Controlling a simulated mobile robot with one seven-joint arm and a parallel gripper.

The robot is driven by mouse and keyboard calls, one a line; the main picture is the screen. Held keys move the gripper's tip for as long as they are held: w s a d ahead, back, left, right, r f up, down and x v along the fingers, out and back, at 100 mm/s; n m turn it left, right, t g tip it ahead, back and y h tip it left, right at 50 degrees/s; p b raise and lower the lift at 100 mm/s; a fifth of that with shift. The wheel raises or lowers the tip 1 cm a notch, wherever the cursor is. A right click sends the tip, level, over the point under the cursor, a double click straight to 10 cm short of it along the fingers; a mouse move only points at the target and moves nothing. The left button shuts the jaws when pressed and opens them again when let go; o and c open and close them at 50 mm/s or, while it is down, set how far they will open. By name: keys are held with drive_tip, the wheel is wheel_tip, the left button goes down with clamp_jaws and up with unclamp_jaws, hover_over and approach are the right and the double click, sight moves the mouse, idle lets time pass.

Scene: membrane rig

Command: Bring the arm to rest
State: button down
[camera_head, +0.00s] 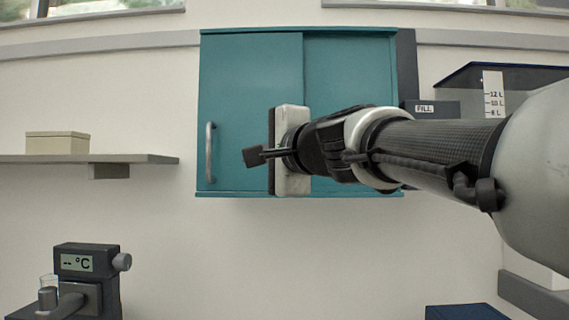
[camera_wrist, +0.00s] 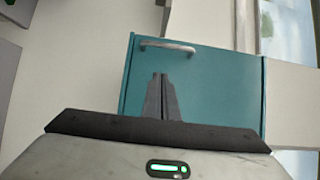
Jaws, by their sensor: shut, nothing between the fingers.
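My arm reaches in from the right edge in the head view, stretched out level in front of a teal wall cabinet (camera_head: 350,65). My gripper (camera_head: 252,157) is at the arm's left end, in front of the cabinet's left door. In the wrist view my gripper (camera_wrist: 160,80) has its two fingers together, with nothing between them. The cabinet's metal handle (camera_head: 209,152) is to the left of the fingers in the head view, clear of them. In the wrist view the handle (camera_wrist: 168,46) lies beyond the fingertips. The cabinet doors look closed. My arm hides the cabinet's lower right part.
A wall shelf (camera_head: 150,158) with a beige box (camera_head: 57,145) is at the left. A device with a °C display (camera_head: 77,263) stands at the lower left. A tank with a litre scale (camera_head: 493,92) and a FILL label (camera_head: 425,108) is at the right, partly behind my arm.

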drive_tip(key=shift+s+d+f, duration=0.15)
drive_tip(key=shift+s+d, duration=0.1)
drive_tip(key=shift+s, duration=0.15)
drive_tip(key=s+d+f+n+g+h+p, duration=0.2)
drive_tip(key=s+d+f, duration=0.5)
drive_tip(key=f, duration=0.4)
drive_tip(key=s+d+f+n+g+h+p, duration=0.2)
drive_tip(key=s+d+f+n+g+h, duration=0.2)
drive_tip(key=s+d+f, duration=0.3)
drive_tip(key=s+d+f+n+g+h+p, duration=0.3)
drive_tip(key=s+d+f, duration=0.4)
drive_tip(key=f, duration=0.9)
drive_tip(key=shift+s+n+h, duration=0.5)
drive_tip(key=shift+s+n, duration=0.6)
